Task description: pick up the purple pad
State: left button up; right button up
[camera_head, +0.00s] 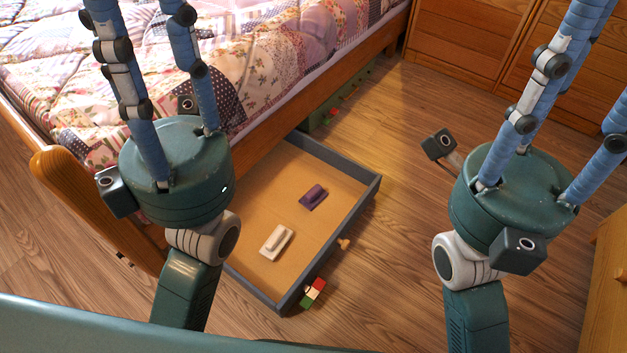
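The purple pad (313,197) lies flat in the open under-bed drawer (369,192), toward its far right part. It is a small dark purple piece with a raised ridge on top. My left gripper (142,30) is up over the bed side, left of the drawer, with its blue fingers apart. My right gripper (592,85) is to the right of the drawer, over the floor, also with its fingers apart. The fingertips of both run out of the picture. Neither gripper is at the pad, and I see nothing held between the visible parts of the fingers.
A white pad (276,242) lies in the drawer nearer me. Toy blocks (313,293) and a small wooden piece (344,243) lie on the floor beside the drawer. The quilted bed (270,60) is at the left, wooden cabinets (465,50) at the back.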

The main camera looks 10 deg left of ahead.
aim_at(312, 199)
jog(key=k+j+u, duration=0.15)
jog(key=k+u, duration=0.35)
jog(key=k, duration=0.15)
jog(key=i+l+u, duration=0.5)
jog(key=l, duration=0.25)
jog(key=l+u, duration=0.25)
jog(key=l, duration=0.15)
jog(key=i+l, duration=0.15)
jog(key=l, duration=0.25)
jog(key=i+l, duration=0.15)
jog(key=l, duration=0.25)
jog(key=i+l, duration=0.15)
jog(key=l, duration=0.25)
jog(key=i+l, duration=0.15)
jog(key=l, duration=0.25)
